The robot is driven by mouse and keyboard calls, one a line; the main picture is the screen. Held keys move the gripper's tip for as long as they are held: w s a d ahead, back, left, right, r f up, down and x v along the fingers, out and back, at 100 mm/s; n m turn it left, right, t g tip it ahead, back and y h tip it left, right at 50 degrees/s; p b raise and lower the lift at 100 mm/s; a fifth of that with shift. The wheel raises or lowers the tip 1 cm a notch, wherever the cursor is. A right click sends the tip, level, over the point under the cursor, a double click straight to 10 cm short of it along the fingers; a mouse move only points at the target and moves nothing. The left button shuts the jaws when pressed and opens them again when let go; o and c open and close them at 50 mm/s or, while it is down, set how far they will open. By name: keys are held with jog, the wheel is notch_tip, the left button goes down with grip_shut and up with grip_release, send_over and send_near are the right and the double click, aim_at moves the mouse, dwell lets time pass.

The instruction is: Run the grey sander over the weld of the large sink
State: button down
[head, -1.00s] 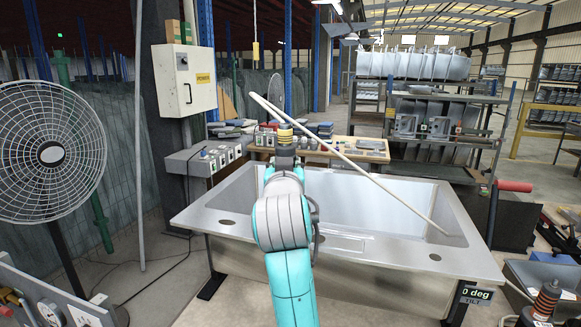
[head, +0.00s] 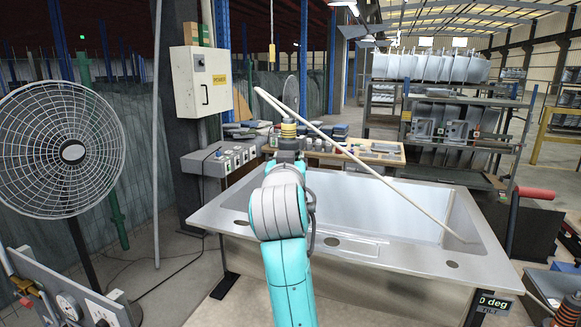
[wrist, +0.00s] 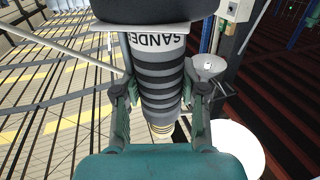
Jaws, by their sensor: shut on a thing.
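The large sink (head: 300,243) is a shiny steel basin with a wide rim, standing on legs in front of me. I cannot make out its weld. My gripper (head: 288,158) is ahead of my raised arm, over the sink's far left rim in the head view. It is shut on the grey sander, whose dark, ribbed body with yellow bands (head: 289,131) rises above my wrist. In the wrist view the sander (wrist: 160,85) shows its SANDER label, with the gripper fingers (wrist: 160,100) on both sides. Its working face is hidden.
A long pale pole (head: 370,172) slants across the sink. A tilt display (head: 494,304) reads 0 deg. A fan (head: 72,152) stands at left, a control box (head: 202,82) behind it. A bench with parts (head: 385,153) and racks (head: 440,120) stand behind the sink.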

aim_at(288, 137)
jog(key=shift+r, duration=2.85)
jog(key=shift+s, duration=0.1)
